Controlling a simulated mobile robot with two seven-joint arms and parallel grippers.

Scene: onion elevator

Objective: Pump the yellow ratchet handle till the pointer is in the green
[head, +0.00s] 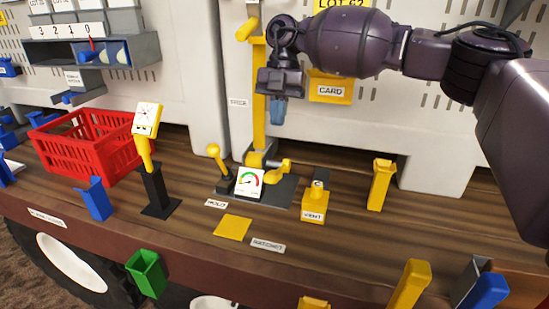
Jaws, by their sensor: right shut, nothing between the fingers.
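A small white gauge (249,182) with a coloured arc, part green and part red, stands on the wooden bench. Its pointer is too small to read surely; it seems to point low and left. A short yellow lever (281,168) rises right behind the gauge, by a dark base plate (283,192). A yellow ball-topped lever (214,155) stands left of it. The RATCHET label (268,245) lies in front; I cannot tell surely which lever it names. My right gripper (277,113) is shut and empty, pointing down above the short lever, apart from it. My left gripper is out of view.
A tall yellow post (259,95) stands just behind my right gripper. A yellow VENT block (314,203) is right of the gauge. A tilted dial (146,119) on a stand and a red basket (88,145) are at left. A yellow plate (232,226) lies in front.

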